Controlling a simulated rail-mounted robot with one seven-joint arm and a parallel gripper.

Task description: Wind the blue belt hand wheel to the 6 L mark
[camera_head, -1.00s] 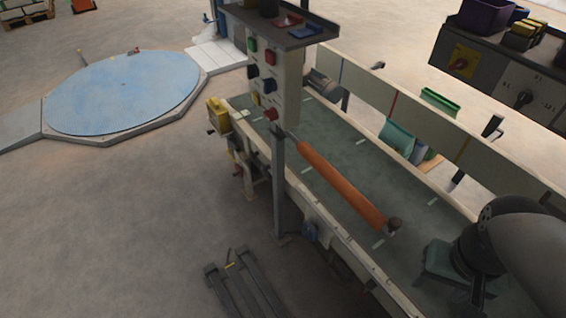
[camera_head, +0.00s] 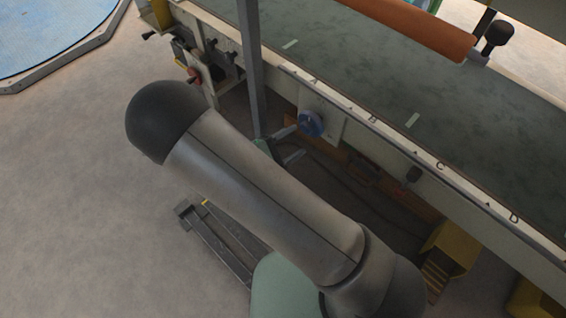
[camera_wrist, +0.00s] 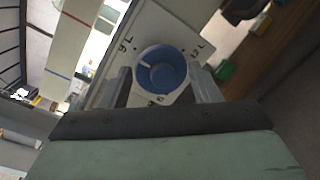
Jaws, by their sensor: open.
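The blue belt hand wheel (camera_head: 311,123) sits on a pale plate on the conveyor's side. In the wrist view the wheel (camera_wrist: 160,72) is a round blue knob with a short white line at its left. Marks ending in L show on the plate (camera_wrist: 178,38) at upper left and upper right; another mark below the wheel is partly hidden and not clearly readable. My gripper (camera_head: 297,143) is open, its fingers pointing at the wheel. In the wrist view the fingers stand at either side of it; contact cannot be told.
The conveyor belt (camera_head: 390,95) runs above the wheel, with letters along its edge. A grey post (camera_head: 250,70) stands just left of my gripper. An orange roller (camera_head: 415,25) lies across the belt. A pallet-truck-like fork frame (camera_head: 215,245) is on the floor below.

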